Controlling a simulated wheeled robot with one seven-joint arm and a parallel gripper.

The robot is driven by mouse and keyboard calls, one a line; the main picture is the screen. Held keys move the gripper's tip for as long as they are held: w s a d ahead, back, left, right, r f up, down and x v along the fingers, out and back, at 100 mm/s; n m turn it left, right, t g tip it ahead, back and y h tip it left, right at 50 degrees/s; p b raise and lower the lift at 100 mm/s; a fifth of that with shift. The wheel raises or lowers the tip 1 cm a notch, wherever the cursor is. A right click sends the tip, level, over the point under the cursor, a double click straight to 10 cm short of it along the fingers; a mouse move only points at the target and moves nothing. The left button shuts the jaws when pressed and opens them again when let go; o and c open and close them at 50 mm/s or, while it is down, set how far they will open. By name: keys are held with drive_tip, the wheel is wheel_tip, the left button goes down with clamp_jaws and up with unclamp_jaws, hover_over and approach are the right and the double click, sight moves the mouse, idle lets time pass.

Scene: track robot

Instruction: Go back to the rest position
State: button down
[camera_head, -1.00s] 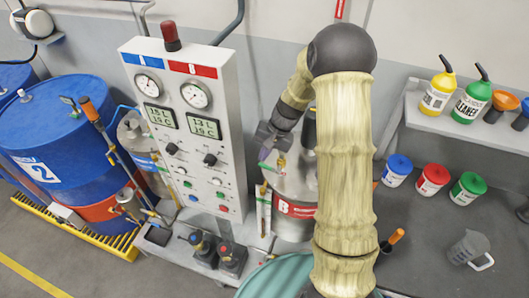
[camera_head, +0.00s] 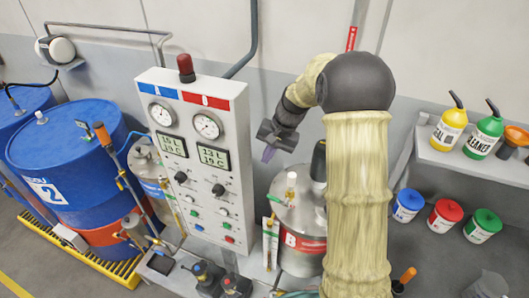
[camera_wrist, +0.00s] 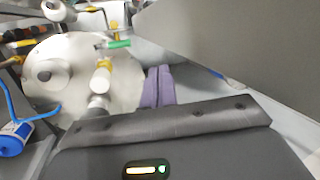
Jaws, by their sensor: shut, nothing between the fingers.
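My gripper (camera_head: 268,154) is at the end of my raised arm in the head view, just right of the control panel. Its purple fingers point down and are shut with nothing between them. It hangs above and to the left of the steel tank marked B (camera_head: 297,222), apart from it. In the wrist view the shut fingers (camera_wrist: 157,87) show beside the tank's round steel lid (camera_wrist: 65,75), which has a valve with a green handle on it. My arm's large links hide part of the wall and bench.
The control panel (camera_head: 199,150) with gauges and a red lamp stands close left of my gripper. Blue drums (camera_head: 68,150) stand at the far left. A shelf (camera_head: 480,168) with bottles and several lidded pots (camera_head: 445,216) are at the right. The wall space above my gripper is clear.

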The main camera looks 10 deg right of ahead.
drive_tip(key=shift+w+a+r, duration=0.2)
drive_tip(key=shift+w+r, duration=0.05)
drive_tip(key=shift+r, duration=0.3)
drive_tip(key=shift+w+a+r, duration=0.2)
drive_tip(key=shift+r, duration=0.3)
drive_tip(key=s+d+f+n+h+b, duration=0.1)
drive_tip(key=s+f+b, duration=0.1)
drive_tip(key=s, duration=0.5)
drive_tip(key=s+d+f+n+t+h+b, duration=0.1)
drive_tip(key=s+f, duration=0.3)
drive_tip(key=s, duration=0.4)
drive_tip(key=s+d+f+n+t+h+b, duration=0.1)
drive_tip(key=s+f+n+h+b, duration=0.1)
drive_tip(key=s, duration=0.6)
drive_tip(key=shift+d+f+n+b, duration=0.3)
drive_tip(key=shift+f+b, duration=0.1)
drive_tip(key=shift+b, duration=0.4)
drive_tip(key=c, duration=1.4)
unclamp_jaws()
drive_tip(key=shift+s, duration=0.1)
drive_tip(key=shift+c, duration=0.2)
drive_tip(key=shift+d, duration=0.1)
